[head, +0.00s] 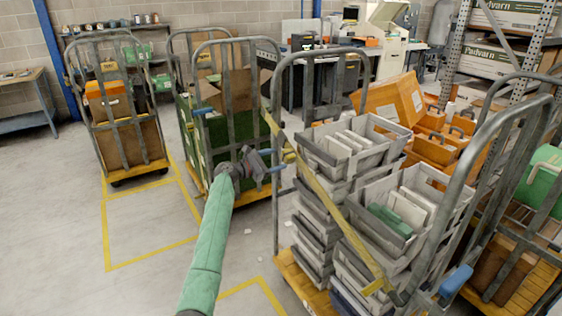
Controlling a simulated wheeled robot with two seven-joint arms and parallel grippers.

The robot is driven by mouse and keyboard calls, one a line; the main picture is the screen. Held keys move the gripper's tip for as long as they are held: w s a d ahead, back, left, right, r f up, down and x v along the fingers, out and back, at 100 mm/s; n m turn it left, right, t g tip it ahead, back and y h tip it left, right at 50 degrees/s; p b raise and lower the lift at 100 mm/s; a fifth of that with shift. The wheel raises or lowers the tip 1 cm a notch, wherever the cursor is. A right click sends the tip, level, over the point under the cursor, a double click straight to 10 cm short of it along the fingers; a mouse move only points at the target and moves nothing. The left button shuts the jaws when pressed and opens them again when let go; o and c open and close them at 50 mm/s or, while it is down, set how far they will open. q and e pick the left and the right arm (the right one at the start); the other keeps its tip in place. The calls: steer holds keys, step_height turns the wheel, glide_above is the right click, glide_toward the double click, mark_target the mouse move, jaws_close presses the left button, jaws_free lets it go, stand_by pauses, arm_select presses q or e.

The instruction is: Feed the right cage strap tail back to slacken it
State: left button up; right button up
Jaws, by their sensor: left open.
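The right cage (277,190) is a grey tube-framed roll cage holding stacks of grey totes. A yellow strap (335,213) runs slantwise across its front, from the left post down to the right post. A short yellow piece (374,287) shows near the strap's lower end; I cannot tell if it is the tail. My left gripper (272,162), on the green-sleeved arm, is open beside the cage's left post, close to the strap's upper end. I cannot tell whether it touches the strap. My right gripper is not in view.
Two more loaded cages stand at the left, one with an orange box (107,98), one with green sides (192,140). Orange cases (392,100) are behind the totes. Another cage with a green drum (545,178) is at the right. Bare floor with yellow lines lies at left.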

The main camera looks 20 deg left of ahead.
arm_select(q)
steer(key=shift+b+v, duration=0.55)
steer(key=shift+v, duration=1.5)
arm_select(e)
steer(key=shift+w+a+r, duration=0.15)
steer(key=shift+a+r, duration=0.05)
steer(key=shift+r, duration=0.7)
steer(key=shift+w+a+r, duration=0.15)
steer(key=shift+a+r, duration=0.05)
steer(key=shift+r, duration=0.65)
